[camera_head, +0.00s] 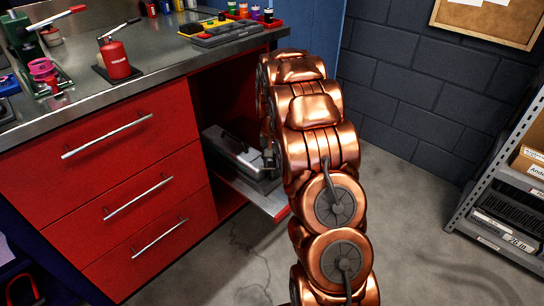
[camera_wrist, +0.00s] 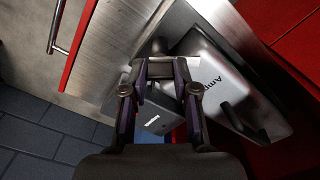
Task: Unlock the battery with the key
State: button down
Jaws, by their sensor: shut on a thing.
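The battery (camera_head: 235,152) is a silver-grey case in the open lower compartment of the red bench. In the wrist view the battery (camera_wrist: 212,72) shows as a grey case with lettering starting "Amp". In the head view my arm hides most of the gripper.
The red drawers (camera_head: 130,200) with bar handles stand left of the compartment. In the wrist view a steel front panel with a red edge and bar handle (camera_wrist: 56,25) is close on the left. A metal shelf rack (camera_head: 500,190) stands at the right, with clear floor before it.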

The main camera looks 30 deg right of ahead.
jog(key=n+p, duration=0.2)
jog(key=n, duration=0.3)
jog(key=shift+r+n, duration=0.1)
jog(key=shift+n, duration=0.2)
jog(key=n+p, duration=0.1)
jog(key=n, duration=0.3)
jog(key=shift+n+p, duration=0.3)
jog(key=shift+p, duration=0.1)
jog(key=c, duration=0.9)
grip_release()
notch_tip(320, 180, up, 12)
jog(key=shift+f, duration=0.1)
jog(key=shift+a, duration=0.1)
